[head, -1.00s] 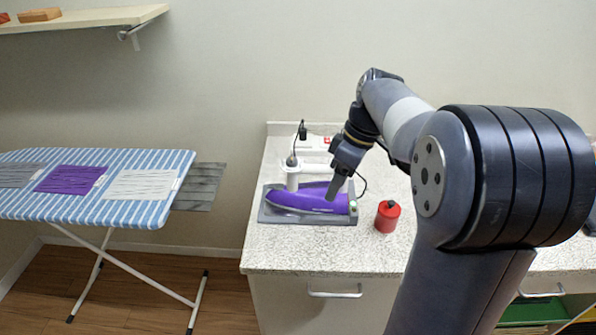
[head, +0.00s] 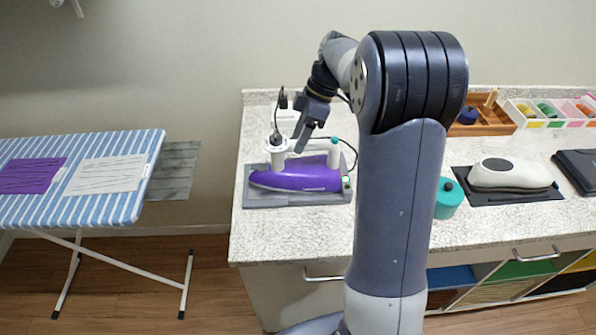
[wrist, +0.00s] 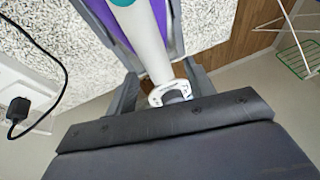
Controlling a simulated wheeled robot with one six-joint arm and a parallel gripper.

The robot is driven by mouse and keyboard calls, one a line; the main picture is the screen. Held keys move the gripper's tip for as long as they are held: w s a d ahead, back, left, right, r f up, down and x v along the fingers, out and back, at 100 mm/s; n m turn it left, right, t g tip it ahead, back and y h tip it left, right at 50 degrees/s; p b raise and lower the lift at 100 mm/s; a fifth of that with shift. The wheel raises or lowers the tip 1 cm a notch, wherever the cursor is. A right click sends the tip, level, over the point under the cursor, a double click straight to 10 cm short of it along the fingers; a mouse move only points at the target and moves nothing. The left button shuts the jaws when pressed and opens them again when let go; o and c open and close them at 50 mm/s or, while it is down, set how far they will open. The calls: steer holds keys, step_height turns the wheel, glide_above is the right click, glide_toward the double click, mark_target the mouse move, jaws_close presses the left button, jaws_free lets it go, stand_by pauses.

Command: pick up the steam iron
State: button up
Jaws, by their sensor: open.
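The steam iron (head: 300,173) has a purple body and a white handle (head: 318,145). It sits flat on a grey pad (head: 262,199) at the left of the speckled counter. My gripper (head: 299,148) points down at the handle, near its middle. In the wrist view the open fingers of my gripper (wrist: 160,88) lie on either side of the white handle (wrist: 143,38), with gaps visible. The iron's purple body (wrist: 172,40) shows below. Whether a finger touches the handle cannot be told.
A teal canister (head: 447,198) and a white device on a dark pad (head: 507,197) stand right of my arm. A striped ironing board (head: 110,209) stands to the left, apart from the counter.

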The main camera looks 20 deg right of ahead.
steer(key=p, duration=0.1)
glide_above(292, 162)
steer(key=s, duration=0.2)
steer(key=shift+d+f, duration=0.15)
steer(key=shift+f, duration=1)
steer(key=shift+d+f, duration=0.1)
steer(key=shift+f, duration=1)
jaws_close()
steer(key=shift+r, duration=0.15)
